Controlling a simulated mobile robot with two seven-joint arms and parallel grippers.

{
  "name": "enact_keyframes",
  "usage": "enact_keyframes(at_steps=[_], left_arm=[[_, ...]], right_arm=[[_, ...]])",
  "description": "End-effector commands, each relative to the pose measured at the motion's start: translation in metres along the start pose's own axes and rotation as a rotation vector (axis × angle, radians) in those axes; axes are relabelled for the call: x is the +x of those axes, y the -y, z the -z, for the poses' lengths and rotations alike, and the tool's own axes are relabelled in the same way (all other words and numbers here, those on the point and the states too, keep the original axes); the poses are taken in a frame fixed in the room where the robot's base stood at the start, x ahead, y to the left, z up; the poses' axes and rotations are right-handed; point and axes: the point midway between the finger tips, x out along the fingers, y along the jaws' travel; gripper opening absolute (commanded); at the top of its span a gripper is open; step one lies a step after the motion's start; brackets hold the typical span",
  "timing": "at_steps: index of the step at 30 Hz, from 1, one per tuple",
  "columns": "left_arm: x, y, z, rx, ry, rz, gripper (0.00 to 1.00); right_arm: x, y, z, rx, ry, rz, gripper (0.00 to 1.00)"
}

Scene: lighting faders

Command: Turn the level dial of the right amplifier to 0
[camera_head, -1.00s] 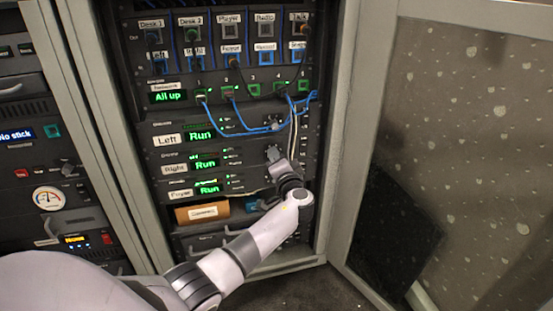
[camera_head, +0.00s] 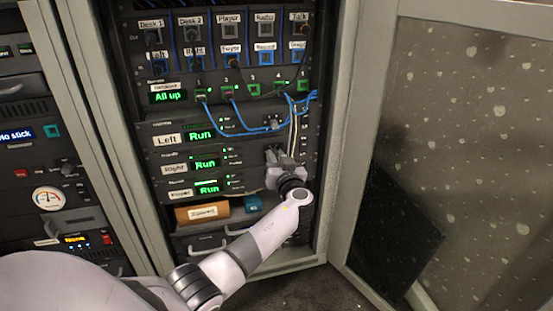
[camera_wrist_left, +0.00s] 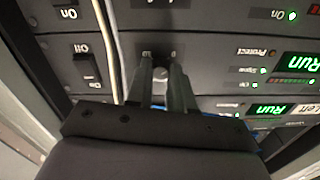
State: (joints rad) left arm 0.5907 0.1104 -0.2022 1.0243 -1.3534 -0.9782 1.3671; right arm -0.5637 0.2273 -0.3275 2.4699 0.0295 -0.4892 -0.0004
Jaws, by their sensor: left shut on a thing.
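The right amplifier (camera_head: 174,168) is the middle of three stacked units in the open rack, with a green "Run" display. Its display also shows in the left wrist view (camera_wrist_left: 299,61). My left gripper (camera_head: 271,156) reaches to the right side of this unit's front. My right gripper is not in view.
The left amplifier (camera_head: 166,139) is above and the foyer amplifier (camera_head: 181,194) below. Blue cables (camera_head: 240,128) loop above my gripper, and pale cables (camera_wrist_left: 112,50) run close beside it. A rocker switch (camera_wrist_left: 87,66) is near. The open rack door (camera_head: 350,150) stands at right.

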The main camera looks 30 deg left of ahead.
Motion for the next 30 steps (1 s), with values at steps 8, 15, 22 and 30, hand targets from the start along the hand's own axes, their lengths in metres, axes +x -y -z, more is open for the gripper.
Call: enact_keyframes(at_steps=[8,15,22,30], left_arm=[[-0.0009,-0.0007,-0.0008,-0.138,0.001,-0.001,0.0],[-0.0008,-0.0006,-0.0008,-0.188,0.001,-0.001,0.0],[-0.0008,-0.0006,-0.0007,-0.195,0.001,-0.001,0.0],[-0.0007,-0.0006,-0.0006,-0.194,0.001,-0.001,0.45]], right_arm=[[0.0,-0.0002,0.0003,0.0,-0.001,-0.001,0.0],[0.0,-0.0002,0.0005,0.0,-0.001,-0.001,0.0],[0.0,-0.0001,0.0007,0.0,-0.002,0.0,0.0],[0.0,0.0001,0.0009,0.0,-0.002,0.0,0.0]])
